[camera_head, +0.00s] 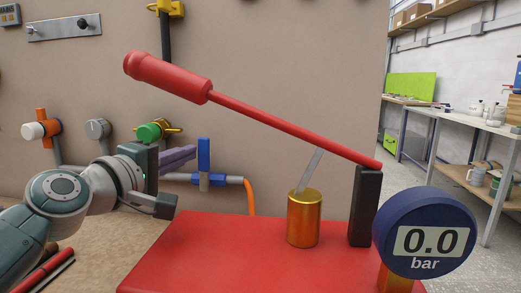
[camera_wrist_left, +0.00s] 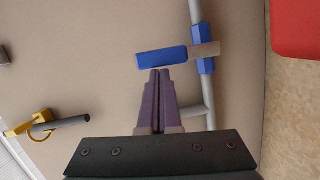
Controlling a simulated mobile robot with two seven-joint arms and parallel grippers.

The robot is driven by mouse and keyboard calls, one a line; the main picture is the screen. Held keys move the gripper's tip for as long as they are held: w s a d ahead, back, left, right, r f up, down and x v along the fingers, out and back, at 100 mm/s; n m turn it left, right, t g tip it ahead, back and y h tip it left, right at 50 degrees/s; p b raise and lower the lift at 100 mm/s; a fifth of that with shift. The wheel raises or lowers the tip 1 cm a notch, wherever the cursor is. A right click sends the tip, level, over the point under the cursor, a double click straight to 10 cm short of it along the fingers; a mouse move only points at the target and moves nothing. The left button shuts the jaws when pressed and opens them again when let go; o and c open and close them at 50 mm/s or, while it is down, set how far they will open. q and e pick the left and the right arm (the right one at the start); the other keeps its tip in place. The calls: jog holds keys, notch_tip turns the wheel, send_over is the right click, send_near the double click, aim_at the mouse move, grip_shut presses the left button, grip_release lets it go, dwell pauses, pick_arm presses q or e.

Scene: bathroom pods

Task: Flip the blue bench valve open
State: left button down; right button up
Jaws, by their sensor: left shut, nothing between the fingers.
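The blue bench valve sits on a grey pipe on the wall panel, left of centre in the head view. Its blue lever (camera_head: 204,153) points up, across the horizontal pipe. In the left wrist view the lever (camera_wrist_left: 161,57) also lies across the pipe, beside the blue valve body (camera_wrist_left: 205,65). My left gripper (camera_head: 192,152) has purple fingers, shut together and empty, just left of the lever. In the left wrist view the fingertips (camera_wrist_left: 160,73) are right by the lever's edge; I cannot tell if they touch. My right gripper is in neither view.
A red base (camera_head: 215,255) carries a hand pump with a long red handle (camera_head: 165,75) slanting above my left gripper. A gauge (camera_head: 425,235) reads 0.0 bar. A green valve (camera_head: 150,131) and an orange valve (camera_head: 42,128) are on the panel to the left.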

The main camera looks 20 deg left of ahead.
aim_at(209, 156)
pick_arm(q)
jog(key=d+m+p, duration=0.1)
jog(key=m+p, duration=0.1)
jog(key=p, duration=0.1)
jog(key=d+r+m+g+p, duration=0.1)
jog(key=shift+w+d+m+p, duration=0.3)
jog(key=shift+p, duration=0.1)
jog(key=shift+w+d+f+m+y+p, duration=0.15)
jog(key=shift+d+f+m+y+p, duration=0.15)
jog(key=shift+d+m+p, duration=0.5)
jog(key=shift+w+d+f, duration=0.1)
jog(key=shift+d+f, duration=0.15)
